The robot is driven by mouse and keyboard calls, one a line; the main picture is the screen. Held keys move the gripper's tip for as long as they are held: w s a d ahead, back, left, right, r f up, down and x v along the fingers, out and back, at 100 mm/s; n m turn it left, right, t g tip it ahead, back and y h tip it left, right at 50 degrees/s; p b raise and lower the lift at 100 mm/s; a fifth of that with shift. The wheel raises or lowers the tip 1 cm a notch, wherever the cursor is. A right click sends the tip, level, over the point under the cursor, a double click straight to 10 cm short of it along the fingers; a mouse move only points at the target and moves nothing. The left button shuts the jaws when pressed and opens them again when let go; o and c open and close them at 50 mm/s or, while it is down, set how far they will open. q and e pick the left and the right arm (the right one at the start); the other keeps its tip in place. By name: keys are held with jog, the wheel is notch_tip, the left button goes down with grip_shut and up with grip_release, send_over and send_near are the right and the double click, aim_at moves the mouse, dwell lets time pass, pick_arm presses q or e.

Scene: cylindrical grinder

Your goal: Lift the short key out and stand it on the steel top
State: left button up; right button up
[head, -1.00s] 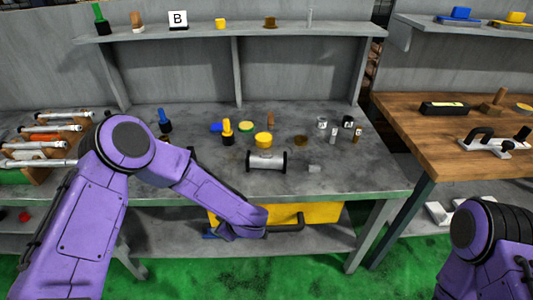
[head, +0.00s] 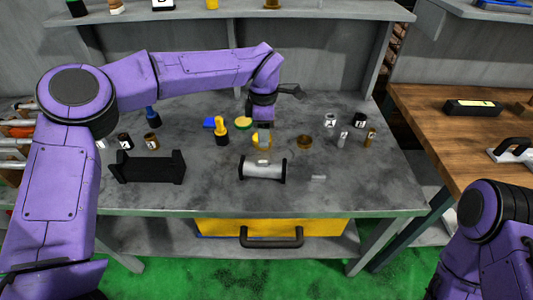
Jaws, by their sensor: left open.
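The steel top (head: 215,185) is a grey worn bench surface holding several small parts. I cannot tell for certain which part is the short key. A silver cylinder with black end flanges (head: 263,169) lies in front of the gripper. A small grey block (head: 318,178) lies to its right. My right gripper is out of view; only part of that arm shows at bottom right.
A black cradle (head: 148,167) stands at the front left. A brown round piece (head: 304,142) is to the right. The front right of the bench is clear.

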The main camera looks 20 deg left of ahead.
aim_at(261, 161)
pick_arm(q)
jog(key=f, duration=0.2)
jog(key=s+f, duration=0.1)
jog(key=shift+s+a+f+p, duration=0.15)
jog(key=shift+f+p, duration=0.2)
jog(key=shift+f, duration=0.05)
jog(key=f, duration=0.1)
jog(key=f+p, duration=0.1)
jog(key=f, duration=0.1)
jog(key=f+p, duration=0.1)
jog(key=f, duration=0.1)
jog(key=shift+w+a+f, duration=0.2)
jog(key=shift+w+a, duration=0.1)
jog(key=shift+f, duration=0.2)
grip_shut()
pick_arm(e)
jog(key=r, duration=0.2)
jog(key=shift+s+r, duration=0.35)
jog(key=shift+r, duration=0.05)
